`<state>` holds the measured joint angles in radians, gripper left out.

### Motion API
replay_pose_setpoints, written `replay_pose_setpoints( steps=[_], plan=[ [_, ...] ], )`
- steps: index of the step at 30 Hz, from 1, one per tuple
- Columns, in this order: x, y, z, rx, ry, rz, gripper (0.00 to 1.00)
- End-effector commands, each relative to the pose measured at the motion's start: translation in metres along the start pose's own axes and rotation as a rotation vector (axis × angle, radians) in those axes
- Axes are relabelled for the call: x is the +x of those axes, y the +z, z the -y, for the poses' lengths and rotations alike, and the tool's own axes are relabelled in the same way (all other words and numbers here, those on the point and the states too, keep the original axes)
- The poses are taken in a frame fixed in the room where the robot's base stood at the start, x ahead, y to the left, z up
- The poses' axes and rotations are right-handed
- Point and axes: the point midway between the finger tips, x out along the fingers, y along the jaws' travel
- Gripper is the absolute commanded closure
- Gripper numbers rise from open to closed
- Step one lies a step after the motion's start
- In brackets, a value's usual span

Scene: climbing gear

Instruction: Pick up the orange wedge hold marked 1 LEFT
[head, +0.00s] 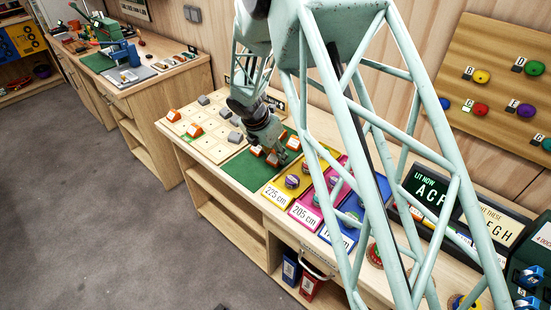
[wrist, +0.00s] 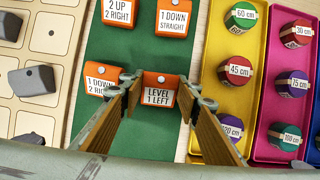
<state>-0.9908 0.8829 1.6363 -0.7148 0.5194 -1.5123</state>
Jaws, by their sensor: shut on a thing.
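The orange wedge hold labelled LEVEL 1 LEFT (wrist: 160,96) is in the middle of the wrist view, over the green mat (wrist: 141,53). My gripper (wrist: 159,86) is shut on it, with one finger at its left side and one at its right. I cannot tell whether it touches the mat. In the head view my gripper (head: 273,147) is over the mat among the orange wedges, and the held one cannot be singled out. Other orange wedges in the wrist view read 1 DOWN 2 RIGHT (wrist: 101,81), 2 UP 2 RIGHT (wrist: 118,13) and 1 DOWN STRAIGHT (wrist: 174,20).
The 1 DOWN 2 RIGHT wedge stands close beside my left finger. A yellow tray (wrist: 212,64) and a pink tray (wrist: 270,55) hold round labelled items on the right. A pale wooden grid board (wrist: 17,102) with grey and orange holds lies left of the mat.

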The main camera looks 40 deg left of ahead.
Motion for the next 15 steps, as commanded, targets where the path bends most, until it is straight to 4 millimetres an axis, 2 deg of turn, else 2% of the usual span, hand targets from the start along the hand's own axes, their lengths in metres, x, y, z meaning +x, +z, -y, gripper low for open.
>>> replay_pose_setpoints(
  steps=[8, 15],
  plan=[
    [-0.002, 0.001, 0.000, 0.000, 0.000, 0.000, 0.80],
    [-0.015, 0.006, -0.001, 0.001, 0.002, 0.001, 0.80]
  ],
)
